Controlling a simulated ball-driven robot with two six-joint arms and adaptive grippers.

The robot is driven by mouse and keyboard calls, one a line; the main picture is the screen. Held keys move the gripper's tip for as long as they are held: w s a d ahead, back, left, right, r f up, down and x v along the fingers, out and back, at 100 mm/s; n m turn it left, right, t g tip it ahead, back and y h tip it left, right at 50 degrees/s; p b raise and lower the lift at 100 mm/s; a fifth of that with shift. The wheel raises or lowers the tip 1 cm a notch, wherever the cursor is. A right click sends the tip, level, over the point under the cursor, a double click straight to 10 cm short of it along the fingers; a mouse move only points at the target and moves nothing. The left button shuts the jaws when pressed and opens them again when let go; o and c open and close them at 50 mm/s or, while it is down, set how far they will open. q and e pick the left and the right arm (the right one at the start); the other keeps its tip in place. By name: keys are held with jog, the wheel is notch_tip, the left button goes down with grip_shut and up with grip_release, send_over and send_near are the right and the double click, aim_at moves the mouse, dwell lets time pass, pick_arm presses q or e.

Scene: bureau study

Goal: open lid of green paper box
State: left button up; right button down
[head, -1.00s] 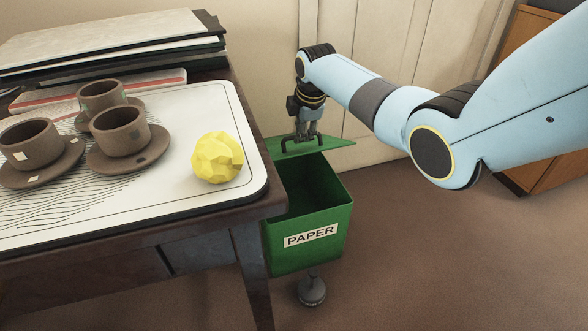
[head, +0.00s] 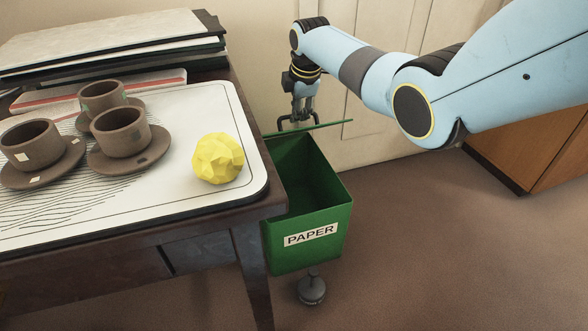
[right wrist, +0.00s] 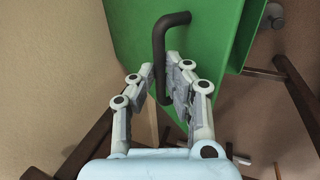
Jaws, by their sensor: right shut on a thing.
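The green paper box (head: 306,255), labelled PAPER, stands on the floor beside the table, partly hidden by the table's corner. Its lid (head: 325,126) is raised at the back and seen nearly edge-on, so the dark inside of the box shows. My right gripper (head: 298,121) is at the lid, shut on its dark handle. In the right wrist view the black handle (right wrist: 160,50) runs down between the fingers of the gripper (right wrist: 160,88), against the green lid (right wrist: 208,30). My left gripper is not in view.
The table (head: 250,262) at left holds a white board (head: 215,105) with a yellow faceted ball (head: 217,158) and brown cups (head: 120,132) on saucers. A cream wall (head: 390,130) is close behind the lid. Floor is clear right of the box.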

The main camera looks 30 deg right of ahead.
pick_arm(q)
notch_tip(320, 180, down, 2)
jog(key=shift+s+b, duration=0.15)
jog(key=shift+b, duration=0.6)
pick_arm(e)
jog(key=w+r, duration=0.2)
jog(key=w+d+r, duration=0.1)
jog(key=w, duration=0.1)
jog(key=shift+r, duration=0.4)
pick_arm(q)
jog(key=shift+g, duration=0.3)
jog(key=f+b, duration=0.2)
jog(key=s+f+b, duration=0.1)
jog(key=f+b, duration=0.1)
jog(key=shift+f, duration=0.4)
pick_arm(e)
jog(key=w+r, duration=0.2)
jog(key=w, duration=0.1)
jog(key=w+d+r, duration=0.1)
jog(key=shift+w, duration=0.2)
